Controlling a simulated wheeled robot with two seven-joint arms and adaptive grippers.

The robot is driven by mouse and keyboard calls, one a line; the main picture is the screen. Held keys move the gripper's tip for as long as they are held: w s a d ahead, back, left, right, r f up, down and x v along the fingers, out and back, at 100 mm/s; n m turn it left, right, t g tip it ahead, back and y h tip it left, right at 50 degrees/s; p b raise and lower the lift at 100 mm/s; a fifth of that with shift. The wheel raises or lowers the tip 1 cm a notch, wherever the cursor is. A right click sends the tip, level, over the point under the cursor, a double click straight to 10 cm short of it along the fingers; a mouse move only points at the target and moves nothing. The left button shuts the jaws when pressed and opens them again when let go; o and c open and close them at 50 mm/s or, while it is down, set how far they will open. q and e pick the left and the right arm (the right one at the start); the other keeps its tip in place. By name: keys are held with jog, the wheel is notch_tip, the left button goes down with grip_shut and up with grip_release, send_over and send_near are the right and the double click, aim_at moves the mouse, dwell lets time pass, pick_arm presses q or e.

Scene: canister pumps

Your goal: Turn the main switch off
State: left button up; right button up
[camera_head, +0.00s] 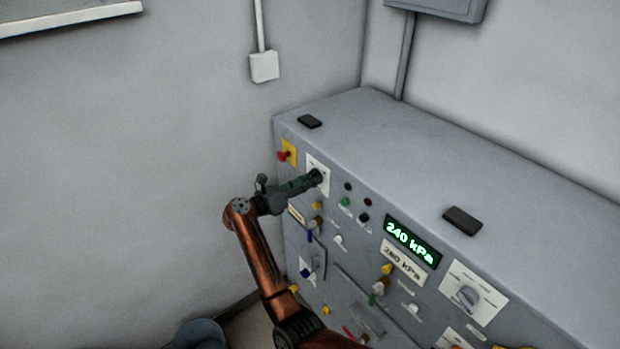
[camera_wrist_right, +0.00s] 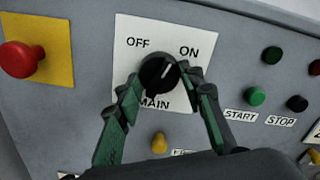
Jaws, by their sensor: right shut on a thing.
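The main switch is a round black knob (camera_wrist_right: 158,73) on a white plate (camera_wrist_right: 205,40) marked OFF, ON and MAIN. Its white pointer line leans up and right, toward ON. In the head view the plate (camera_head: 325,165) sits near the upper left of the grey panel front, with the knob mostly covered by my gripper. My right gripper (camera_head: 316,178) is at the knob; its two green-padded fingers (camera_wrist_right: 160,82) are shut on the knob from both sides in the right wrist view. My left gripper is not in view.
A red emergency button (camera_wrist_right: 22,60) on a yellow plate is left of the switch. Green START (camera_wrist_right: 256,96) and black STOP (camera_wrist_right: 297,103) buttons are to the right. A display (camera_head: 412,242) reads 240 kPa. Several knobs and levers sit below.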

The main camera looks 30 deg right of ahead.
pick_arm(q)
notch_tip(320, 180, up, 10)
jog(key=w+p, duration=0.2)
jog(key=p, duration=0.7)
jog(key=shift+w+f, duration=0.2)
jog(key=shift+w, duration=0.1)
pick_arm(e)
jog(key=shift+r+n, duration=0.2)
jog(key=shift+n, duration=6.2)
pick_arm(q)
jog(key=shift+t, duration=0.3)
pick_arm(e)
jog(key=o, duration=1.2)
jog(key=shift+c, duration=0.2)
jog(key=s+a, duration=0.1)
jog(key=a, duration=1.1)
